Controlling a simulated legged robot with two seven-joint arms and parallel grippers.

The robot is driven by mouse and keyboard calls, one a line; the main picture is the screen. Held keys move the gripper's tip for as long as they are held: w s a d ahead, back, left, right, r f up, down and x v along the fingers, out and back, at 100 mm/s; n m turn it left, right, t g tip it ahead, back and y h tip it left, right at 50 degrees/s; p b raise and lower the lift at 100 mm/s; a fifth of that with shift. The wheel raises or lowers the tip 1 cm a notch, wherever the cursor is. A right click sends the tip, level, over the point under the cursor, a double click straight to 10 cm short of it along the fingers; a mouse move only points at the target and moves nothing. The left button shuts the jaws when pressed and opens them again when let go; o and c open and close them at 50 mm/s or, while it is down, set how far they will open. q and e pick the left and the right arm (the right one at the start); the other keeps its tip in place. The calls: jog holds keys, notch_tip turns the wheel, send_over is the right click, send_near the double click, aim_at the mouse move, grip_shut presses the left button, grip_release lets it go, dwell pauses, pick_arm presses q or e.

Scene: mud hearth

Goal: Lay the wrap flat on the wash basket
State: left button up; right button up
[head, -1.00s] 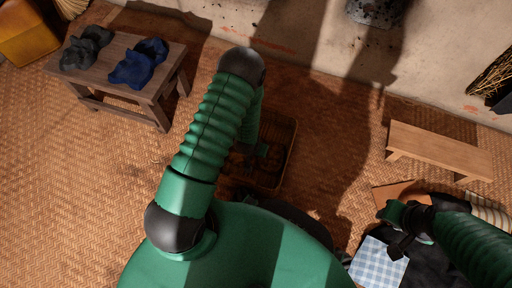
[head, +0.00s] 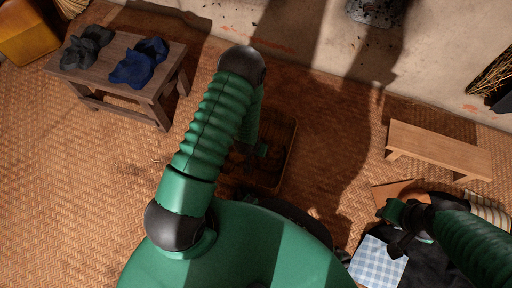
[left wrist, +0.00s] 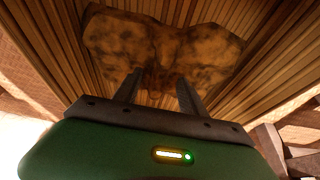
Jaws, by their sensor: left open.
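The wash basket (head: 291,152) is a brown, rounded rectangular shape on the woven floor, partly hidden behind my left arm. In the left wrist view, a crumpled, mottled yellow-brown cloth, apparently the wrap (left wrist: 150,45), lies over the basket's brown slats (left wrist: 265,65). My left gripper (head: 256,151) is over the basket. In the left wrist view its two fingers (left wrist: 158,88) are apart and point at the cloth's near edge. I cannot tell whether they touch it. My right gripper (head: 398,228) is at the lower right, above dark cloth; its jaw gap is unclear.
A wooden table (head: 115,65) at the upper left bears a dark grey item (head: 85,48) and a blue item (head: 138,62). A low bench (head: 438,150) stands at the right. A blue checked cloth (head: 377,262) lies at the lower right. Bare floor separates basket and bench.

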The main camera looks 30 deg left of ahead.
pick_arm(q)
jog(key=p+v, duration=0.9)
jog(key=v, duration=0.6)
jog(key=shift+s+r, duration=0.2)
jog(key=shift+r, duration=0.1)
pick_arm(e)
jog(key=w+v, duration=0.2)
jog(key=v, duration=0.8)
jog(key=shift+r, duration=0.45)
pick_arm(q)
jog(key=shift+s, duration=0.1)
